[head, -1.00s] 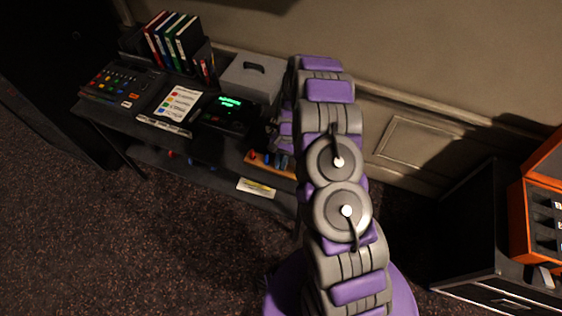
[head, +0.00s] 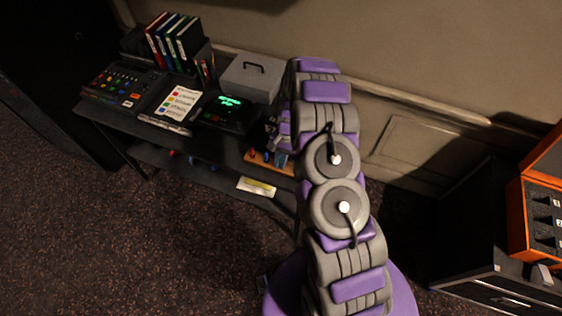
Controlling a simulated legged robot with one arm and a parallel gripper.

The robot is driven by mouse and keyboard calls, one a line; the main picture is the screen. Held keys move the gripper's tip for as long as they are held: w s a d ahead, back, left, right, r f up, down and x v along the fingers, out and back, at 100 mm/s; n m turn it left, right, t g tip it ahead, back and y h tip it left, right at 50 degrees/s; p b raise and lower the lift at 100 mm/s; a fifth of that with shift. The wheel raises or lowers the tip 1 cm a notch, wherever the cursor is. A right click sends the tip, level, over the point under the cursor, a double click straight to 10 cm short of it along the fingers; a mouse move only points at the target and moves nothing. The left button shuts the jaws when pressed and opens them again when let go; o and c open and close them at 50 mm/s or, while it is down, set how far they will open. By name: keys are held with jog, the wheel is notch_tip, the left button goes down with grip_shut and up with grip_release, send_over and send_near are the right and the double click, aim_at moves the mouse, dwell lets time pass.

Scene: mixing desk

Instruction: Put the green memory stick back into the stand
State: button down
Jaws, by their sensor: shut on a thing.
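My gripper (head: 276,138) shows small and partly hidden at the left edge of my arm, over the right end of the desk. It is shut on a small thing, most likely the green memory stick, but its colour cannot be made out. The stand (head: 284,169) is a low orange-brown block at the desk's right front. A red stick and blue sticks stand in it. My gripper is just above and behind these sticks in the picture. My arm hides the stand's right part.
The desk holds a mixing panel (head: 123,84), a colour-marked card (head: 178,102), a device with a green lit display (head: 229,113), a grey box with a handle (head: 249,80) and upright binders (head: 167,40). An orange case (head: 517,222) is on a dark cabinet at right.

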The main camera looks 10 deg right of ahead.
jog(key=shift+s+f, duration=0.7)
jog(key=shift+f, duration=0.15)
jog(key=c, duration=1.2)
grip_release()
jog(key=shift+s, duration=0.1)
jog(key=shift+o, duration=0.5)
jog(key=w+p+v, duration=0.1)
jog(key=p+v, duration=0.2)
jog(key=v, duration=0.6)
jog(key=shift+w+a+r, duration=0.15)
jog(key=shift+a+r, duration=0.05)
jog(key=shift+r, duration=0.1)
